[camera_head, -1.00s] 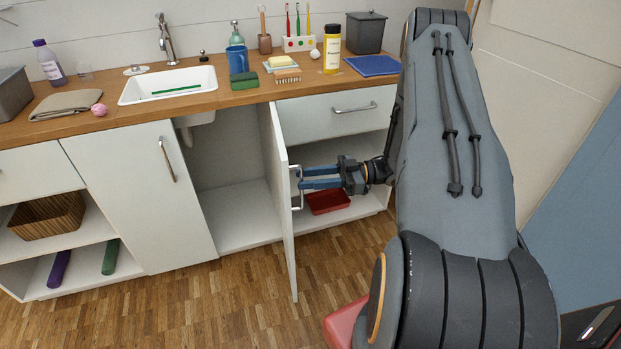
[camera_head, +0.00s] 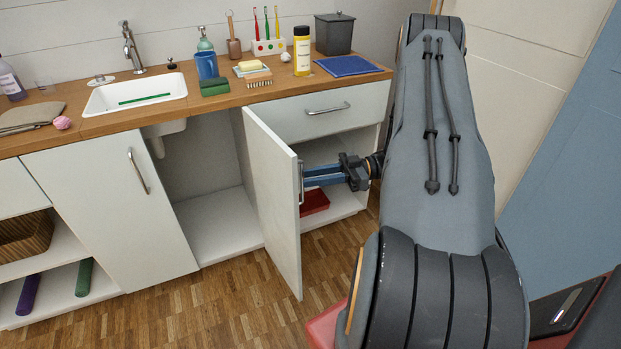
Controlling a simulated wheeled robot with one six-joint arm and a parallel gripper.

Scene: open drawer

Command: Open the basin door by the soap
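The white basin door (camera_head: 275,205) stands swung out from the cupboard under the sink, hinged at the right side of the opening. I see its inner face. Its metal handle (camera_head: 301,182) is on the far, right-hand side and shows only at the door's free edge. My gripper (camera_head: 308,177) reaches in from the right, its two blue fingers at the handle with a narrow gap visible between them. The fingertips are partly hidden by the door edge, so their grip on the handle is unclear. The green soap dispenser (camera_head: 205,42) stands on the counter behind the blue cup (camera_head: 206,66).
The cupboard opening (camera_head: 215,190) is exposed, with the sink (camera_head: 136,92) above. A closed drawer (camera_head: 330,109) is above my gripper, and a red tray (camera_head: 314,203) lies in the open shelf below. Wooden floor (camera_head: 200,310) in front is clear.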

